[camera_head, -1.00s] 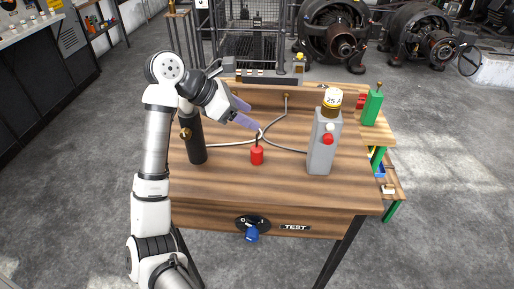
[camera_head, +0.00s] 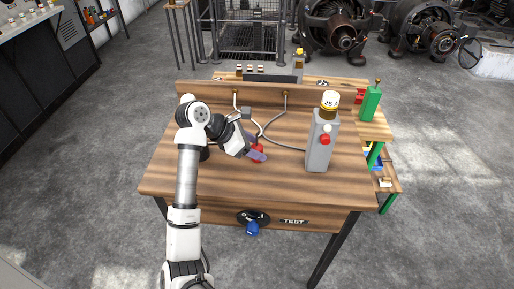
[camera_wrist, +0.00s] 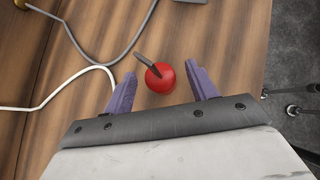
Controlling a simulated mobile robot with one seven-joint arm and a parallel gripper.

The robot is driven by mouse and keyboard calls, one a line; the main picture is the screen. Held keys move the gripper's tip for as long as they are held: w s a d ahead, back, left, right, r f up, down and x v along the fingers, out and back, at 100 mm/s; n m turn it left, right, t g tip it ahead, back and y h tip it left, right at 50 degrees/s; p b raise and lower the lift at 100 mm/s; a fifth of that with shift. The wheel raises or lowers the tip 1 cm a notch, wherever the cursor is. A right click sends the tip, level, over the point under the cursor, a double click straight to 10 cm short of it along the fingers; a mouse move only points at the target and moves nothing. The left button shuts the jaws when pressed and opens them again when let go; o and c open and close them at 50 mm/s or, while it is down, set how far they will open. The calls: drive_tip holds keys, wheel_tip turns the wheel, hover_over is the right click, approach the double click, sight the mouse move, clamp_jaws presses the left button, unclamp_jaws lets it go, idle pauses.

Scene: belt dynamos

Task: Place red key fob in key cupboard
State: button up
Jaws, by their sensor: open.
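The red key fob (camera_wrist: 160,78) stands on the wooden bench, with a dark stem rising from its top. In the wrist view it lies between the two purple fingers of my gripper (camera_wrist: 160,88), with a gap on each side. In the head view my gripper (camera_head: 259,150) is low over the bench and its fingers partly cover the red fob (camera_head: 257,157). My gripper is open and holds nothing. I cannot make out a key cupboard for sure in these views.
A grey box (camera_head: 320,150) with a red button and a yellow-white top stands to the right. Grey and white cables (camera_head: 266,131) run behind the fob. A green block (camera_head: 370,103) stands on the right shelf. The front of the wooden bench (camera_head: 290,190) is clear.

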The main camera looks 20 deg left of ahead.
sight(261, 150)
drive_tip(key=shift+p+x, duration=0.35)
drive_tip(key=shift+x, duration=1.2)
drive_tip(key=shift+c, duration=0.4)
drive_tip(key=c, duration=1.1)
drive_tip(key=shift+r, duration=0.15)
